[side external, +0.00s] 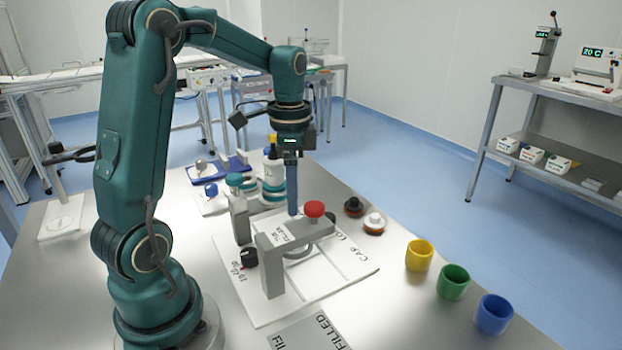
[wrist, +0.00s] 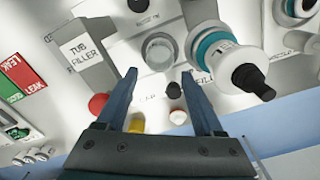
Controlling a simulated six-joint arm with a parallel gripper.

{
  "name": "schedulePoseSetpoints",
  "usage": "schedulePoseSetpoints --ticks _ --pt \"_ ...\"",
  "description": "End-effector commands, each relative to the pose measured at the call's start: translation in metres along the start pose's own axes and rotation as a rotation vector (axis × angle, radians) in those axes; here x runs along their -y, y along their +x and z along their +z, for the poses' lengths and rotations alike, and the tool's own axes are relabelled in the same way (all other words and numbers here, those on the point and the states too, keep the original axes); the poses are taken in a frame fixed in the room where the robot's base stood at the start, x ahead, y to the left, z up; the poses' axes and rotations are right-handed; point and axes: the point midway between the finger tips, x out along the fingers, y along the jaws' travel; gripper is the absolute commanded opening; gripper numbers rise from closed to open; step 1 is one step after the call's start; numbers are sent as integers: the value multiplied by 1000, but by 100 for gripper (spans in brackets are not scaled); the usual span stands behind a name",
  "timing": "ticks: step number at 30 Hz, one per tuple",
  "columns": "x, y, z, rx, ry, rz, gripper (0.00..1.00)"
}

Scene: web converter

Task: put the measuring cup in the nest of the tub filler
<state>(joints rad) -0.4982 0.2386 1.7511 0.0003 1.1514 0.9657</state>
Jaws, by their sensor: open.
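The tub filler (side external: 271,262) is a grey bracket with a red knob (side external: 314,209) on a white plate; its labelled block (wrist: 78,48) is at the upper left in the wrist view. A round grey ring (wrist: 158,50) lies beyond my fingertips there; I cannot tell whether it is the nest or a clear cup. Yellow (side external: 419,255), green (side external: 453,282) and blue (side external: 494,314) cups stand on the right of the table; none is clearly marked as the measuring cup. My gripper (wrist: 160,71) is open and empty, pointing down behind the filler in the side view (side external: 292,212).
A white bottle with a dark nozzle (wrist: 250,82) and teal collar stands close right of my fingers in the wrist view. Two small dark-based jars (side external: 354,206) (side external: 373,222) sit right of the filler. The table's right front is clear around the cups.

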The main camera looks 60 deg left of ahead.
Motion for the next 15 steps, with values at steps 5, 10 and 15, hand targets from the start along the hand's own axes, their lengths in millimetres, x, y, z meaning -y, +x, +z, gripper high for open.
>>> schedulePoseSetpoints --ticks 5,10,15 --pt "1 -34 -1 -3 0 -4 69" --pt "1 -50 0 -1 0 -2 69" --pt "-5 -58 -1 -6 -7 -9 69"
